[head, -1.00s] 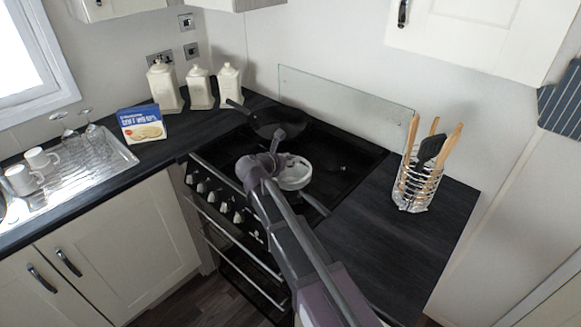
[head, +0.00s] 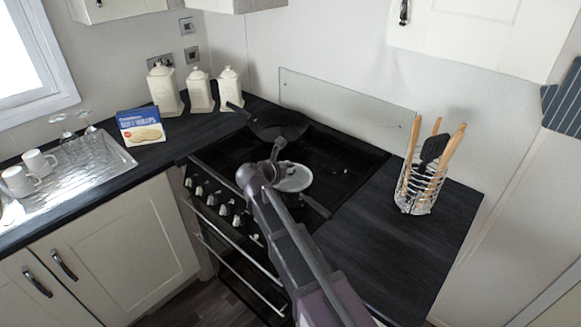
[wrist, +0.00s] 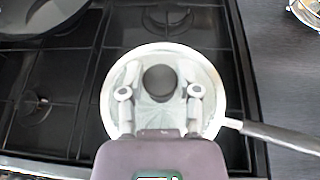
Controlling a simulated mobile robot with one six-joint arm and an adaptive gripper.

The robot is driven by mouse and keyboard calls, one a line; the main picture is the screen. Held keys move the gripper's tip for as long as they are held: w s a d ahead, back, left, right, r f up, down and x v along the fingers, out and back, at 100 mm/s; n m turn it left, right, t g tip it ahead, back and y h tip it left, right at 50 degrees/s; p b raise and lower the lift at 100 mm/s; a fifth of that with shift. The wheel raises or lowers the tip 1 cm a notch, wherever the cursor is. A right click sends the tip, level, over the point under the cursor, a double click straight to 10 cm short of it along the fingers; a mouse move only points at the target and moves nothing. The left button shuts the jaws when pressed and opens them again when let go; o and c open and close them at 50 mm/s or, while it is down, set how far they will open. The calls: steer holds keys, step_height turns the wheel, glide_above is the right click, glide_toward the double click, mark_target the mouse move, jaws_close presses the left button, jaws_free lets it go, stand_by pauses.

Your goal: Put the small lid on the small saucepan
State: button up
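The small saucepan (wrist: 213,68) stands on the hob, with a pale rim and a dark handle pointing right in the wrist view. It also shows in the head view (head: 310,183), partly behind my arm. The small lid (wrist: 160,116) is a pale, glassy disc with a round dark knob, and it appears to lie on the saucepan, within its rim. Whether it is fully seated I cannot tell. My gripper (wrist: 160,92) is above the lid, its two fingers apart on either side of the knob with gaps between. In the head view my gripper (head: 278,150) is over the saucepan.
A dark frying pan (head: 278,126) sits at the back of the black hob (head: 235,150). A wire holder with utensils (head: 415,190) stands on the right worktop. Canisters (head: 198,92), a blue box (head: 140,126) and a drainer with mugs (head: 105,165) are on the left.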

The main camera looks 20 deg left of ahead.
steer(key=o, duration=0.3)
steer(key=shift+r, duration=0.25)
steer(key=shift+r+p, duration=0.2)
steer(key=shift+p, duration=0.2)
steer(key=p+v, duration=0.4)
steer(key=v, duration=0.8)
steer(key=shift+d+f, duration=0.1)
steer(key=shift+d, duration=0.05)
stand_by(0.4)
